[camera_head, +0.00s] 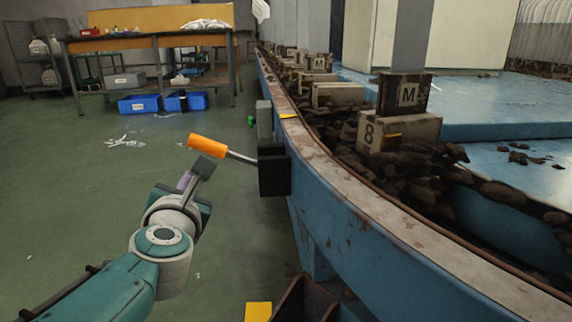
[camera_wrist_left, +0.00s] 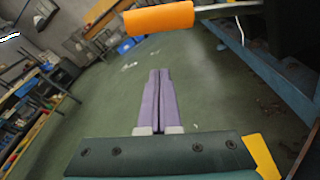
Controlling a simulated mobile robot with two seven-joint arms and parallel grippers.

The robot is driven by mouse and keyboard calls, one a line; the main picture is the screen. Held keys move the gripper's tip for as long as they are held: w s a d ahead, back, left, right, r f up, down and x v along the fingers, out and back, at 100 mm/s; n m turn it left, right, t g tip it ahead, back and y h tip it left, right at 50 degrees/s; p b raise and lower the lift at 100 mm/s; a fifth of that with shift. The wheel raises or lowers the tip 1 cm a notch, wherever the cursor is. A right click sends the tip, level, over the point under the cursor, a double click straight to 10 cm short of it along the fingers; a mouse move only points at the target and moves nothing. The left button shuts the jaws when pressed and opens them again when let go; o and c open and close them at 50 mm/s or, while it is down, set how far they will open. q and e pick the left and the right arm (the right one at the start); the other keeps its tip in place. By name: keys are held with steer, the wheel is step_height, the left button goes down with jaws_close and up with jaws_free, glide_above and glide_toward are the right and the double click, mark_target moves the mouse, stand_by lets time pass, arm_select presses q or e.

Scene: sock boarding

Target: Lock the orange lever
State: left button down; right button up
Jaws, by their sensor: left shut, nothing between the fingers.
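The orange lever (camera_head: 206,145) sticks out to the left from a black box (camera_head: 273,172) on the side of the blue machine. Its metal rod slopes up from the box to the orange grip. My left gripper (camera_head: 200,172) is just below the lever in the head view, its fingers pointing up toward it. In the left wrist view the orange grip (camera_wrist_left: 159,18) crosses the top, beyond and above the purple fingertips (camera_wrist_left: 160,76). The fingers are shut together with nothing between them, and a gap shows between them and the grip. My right gripper is not in view.
The blue machine's curved rim (camera_head: 350,193) runs along the right, with dark rubble and lettered blocks (camera_head: 398,130) on it. A workbench (camera_head: 150,42) with blue bins (camera_head: 139,104) stands at the back left. The green floor on the left is mostly clear.

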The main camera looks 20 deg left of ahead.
arm_select(q)
steer(key=p+v, duration=0.2)
steer(key=v, duration=0.6)
steer(key=shift+d, duration=0.3)
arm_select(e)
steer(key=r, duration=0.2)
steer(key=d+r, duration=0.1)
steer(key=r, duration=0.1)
arm_select(q)
steer(key=shift+w+d+r, duration=0.15)
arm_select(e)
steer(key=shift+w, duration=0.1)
